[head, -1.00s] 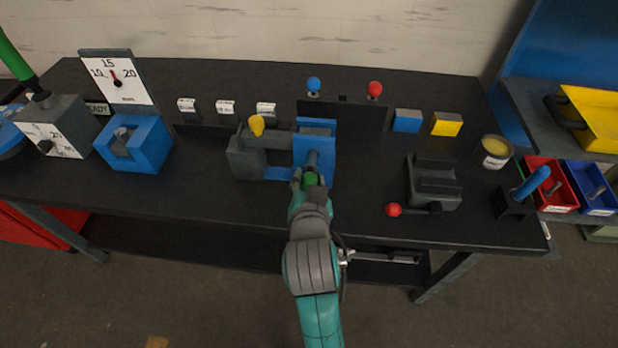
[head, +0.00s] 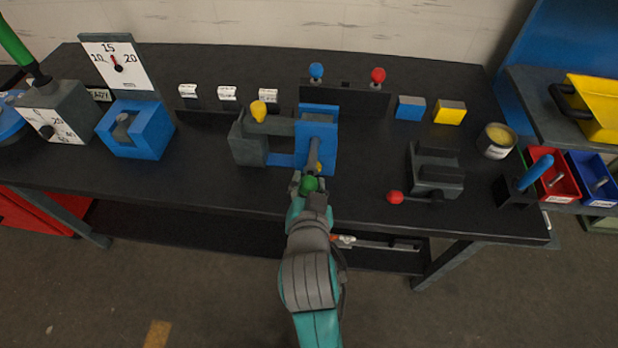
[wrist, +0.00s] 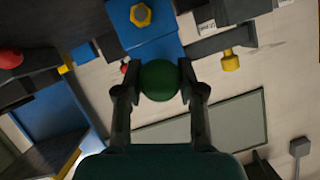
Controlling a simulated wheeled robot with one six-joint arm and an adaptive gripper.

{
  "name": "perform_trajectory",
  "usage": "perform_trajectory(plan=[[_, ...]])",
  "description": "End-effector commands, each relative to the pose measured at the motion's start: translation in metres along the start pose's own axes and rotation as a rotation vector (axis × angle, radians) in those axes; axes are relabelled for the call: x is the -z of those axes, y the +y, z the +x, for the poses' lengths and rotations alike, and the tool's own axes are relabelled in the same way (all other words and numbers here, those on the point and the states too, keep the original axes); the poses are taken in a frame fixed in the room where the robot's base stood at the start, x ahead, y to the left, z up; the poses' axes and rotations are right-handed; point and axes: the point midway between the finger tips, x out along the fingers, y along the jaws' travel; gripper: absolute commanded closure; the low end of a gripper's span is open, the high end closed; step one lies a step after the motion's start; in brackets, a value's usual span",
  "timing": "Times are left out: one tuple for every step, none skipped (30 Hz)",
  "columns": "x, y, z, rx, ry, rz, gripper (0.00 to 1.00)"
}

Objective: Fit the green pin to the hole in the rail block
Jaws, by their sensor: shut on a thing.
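My gripper (head: 309,186) is shut on the round green head of the green pin (head: 308,184). The pin's grey shaft points away from me, toward the blue block (head: 328,124), which appears to be the rail block. The shaft overlaps the block in the head view, so I cannot tell whether its tip is in the hole or in front of it. The hole is hidden. In the wrist view, the green head (wrist: 160,80) sits between both fingers and hides the shaft. The blue block (wrist: 155,50) is beyond it, with a yellow hexagonal part (wrist: 141,14).
A grey block (head: 247,143) with a yellow knob (head: 258,110) stands left of the blue block.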

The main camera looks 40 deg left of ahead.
Motion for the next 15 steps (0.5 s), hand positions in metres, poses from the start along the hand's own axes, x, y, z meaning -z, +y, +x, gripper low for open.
perform_trajectory(plan=[[-0.001, 0.000, -0.002, 0.001, 0.001, 0.000, 1.00], [-0.001, 0.000, -0.004, 0.001, 0.001, 0.000, 1.00], [-0.002, 0.000, -0.005, 0.001, 0.001, 0.000, 1.00], [-0.002, -0.001, -0.007, 0.001, 0.002, 0.000, 1.00], [-0.003, -0.001, -0.008, 0.001, 0.002, -0.001, 1.00], [-0.003, -0.001, -0.009, 0.001, 0.002, -0.001, 1.00], [-0.004, -0.001, -0.010, 0.001, 0.002, -0.001, 1.00], [-0.004, -0.001, -0.011, 0.001, 0.002, -0.001, 1.00], [-0.005, -0.001, -0.013, 0.001, 0.002, -0.001, 1.00], [-0.005, -0.001, -0.014, 0.001, 0.002, -0.001, 1.00], [-0.006, -0.001, -0.015, 0.001, 0.002, -0.001, 1.00], [-0.006, 0.000, -0.017, 0.001, 0.002, -0.001, 1.00], [-0.007, 0.000, -0.018, 0.001, 0.002, -0.001, 1.00], [-0.007, 0.000, -0.019, 0.001, 0.002, -0.001, 1.00], [-0.008, 0.000, -0.021, 0.001, 0.002, -0.001, 1.00]])
